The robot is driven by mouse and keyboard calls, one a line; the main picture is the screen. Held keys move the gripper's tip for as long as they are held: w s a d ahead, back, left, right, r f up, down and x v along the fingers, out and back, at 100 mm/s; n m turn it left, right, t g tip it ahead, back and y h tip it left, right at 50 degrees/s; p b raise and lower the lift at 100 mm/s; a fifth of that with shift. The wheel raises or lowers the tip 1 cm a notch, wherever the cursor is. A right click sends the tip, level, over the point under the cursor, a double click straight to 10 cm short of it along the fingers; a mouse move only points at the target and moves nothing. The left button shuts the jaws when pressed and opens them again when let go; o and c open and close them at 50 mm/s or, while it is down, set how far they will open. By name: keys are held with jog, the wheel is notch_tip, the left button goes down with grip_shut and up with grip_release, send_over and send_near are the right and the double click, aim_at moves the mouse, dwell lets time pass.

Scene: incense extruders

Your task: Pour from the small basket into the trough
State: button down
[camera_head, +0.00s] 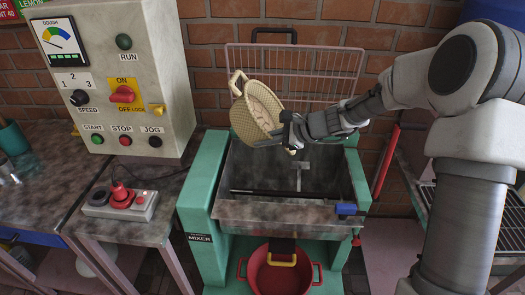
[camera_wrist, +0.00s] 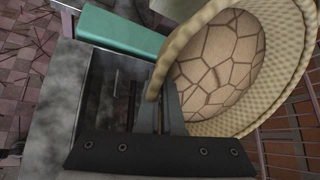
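The small basket (camera_head: 243,124) is tan and woven with a loop handle. It is tipped steeply on its side above the back of the trough. Inside the basket lies a light brown, cracked-looking mass (camera_wrist: 222,62). The trough (camera_head: 285,213) is a grey, stained metal box in a green mixer frame, open at the top, with a dark bar across it. I see no material falling or lying in it.
A wire guard (camera_head: 295,62) stands raised behind the trough against the brick wall. A red pot (camera_head: 280,275) sits below the trough. A red lever (camera_head: 386,160) rises at right.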

jog(key=shift+s+d+f+m+t+y+b, duration=0.15)
jog(key=shift+d+m+t+y+b, duration=0.5)
jog(key=shift+y+b, duration=1.3)
jog(key=shift+w+d+f+m+t+y+b, duration=0.25)
jog(key=shift+d+y+b, duration=0.8)
jog(key=shift+b, duration=1.6)
jog(key=shift+s+d+f+m+t+y+b, duration=0.3)
jog(key=shift+d+t+y+b, duration=0.35)
jog(key=shift+y+b, duration=1.35)
jog(key=shift+h, duration=0.3)
